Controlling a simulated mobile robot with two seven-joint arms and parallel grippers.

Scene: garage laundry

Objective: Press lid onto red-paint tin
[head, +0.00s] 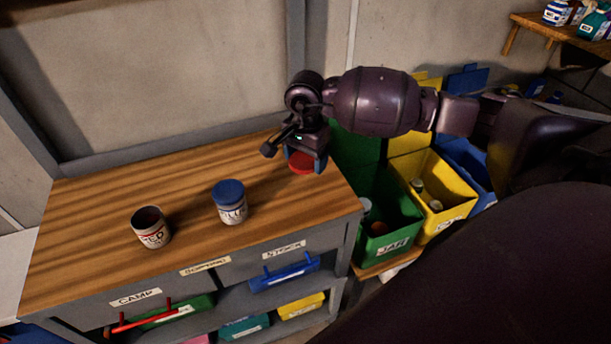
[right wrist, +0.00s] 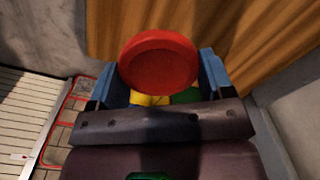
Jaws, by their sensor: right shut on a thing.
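The red-paint tin (head: 151,234) stands upright and open on the left part of the wooden bench, its white label reading RED. The red lid (head: 301,164) is between the blue fingers of my right gripper (head: 305,160), at the bench's right end, well to the right of the tin. The right wrist view shows the round lid (right wrist: 158,62) between the two fingers (right wrist: 163,80). My right gripper is shut on it. I cannot tell whether the lid touches the bench. My left gripper is not in view.
A tin with a blue lid (head: 229,205) stands between the red tin and my right gripper. The bench top (head: 100,205) is otherwise clear. Green (head: 387,228), yellow (head: 447,190) and blue bins stand right of the bench. Labelled drawers and a shelf with boxes are below.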

